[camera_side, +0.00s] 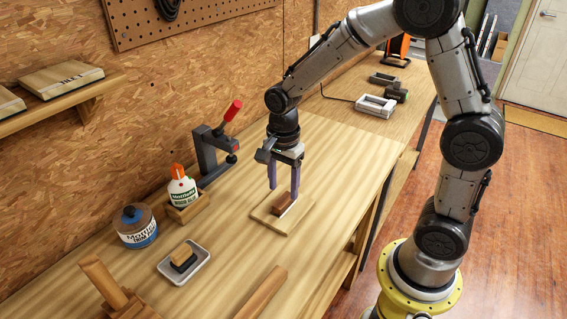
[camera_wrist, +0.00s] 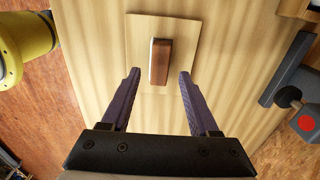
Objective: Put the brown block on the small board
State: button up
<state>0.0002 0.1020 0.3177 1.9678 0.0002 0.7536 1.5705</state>
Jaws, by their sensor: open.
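The brown block (camera_side: 287,204) lies flat on the small board (camera_side: 267,219), near the board's middle. In the wrist view the block (camera_wrist: 160,62) sits on the light wooden board (camera_wrist: 137,35), fully within its edges. My gripper (camera_side: 283,191) is above the board with its purple fingers pointing down. The side view does not show clearly how high the fingertips are.
A glue bottle (camera_side: 182,190) in a wooden holder, a clamp with a red handle (camera_side: 213,150) and a paint jar (camera_side: 136,226) stand at the left. A grey tray (camera_side: 196,268) holds a brush-like item. A wooden strip (camera_side: 262,293) lies in front. Bare tabletop surrounds the board.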

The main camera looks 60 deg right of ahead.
aim_at(283, 199)
notch_tip(283, 199, up, 7)
jog(key=s+r+n+t, duration=0.2)
jog(key=s+r+n, duration=0.1)
jog(key=s+n, duration=0.5)
jog(key=s+r+n+t, duration=0.3)
jog(key=s+r+n, duration=0.1)
jog(key=s+n, duration=0.5)
jog(key=shift+s+r+n+t, duration=0.15)
jog(key=shift+s+n+t, duration=0.15)
jog(key=shift+n, duration=0.2)
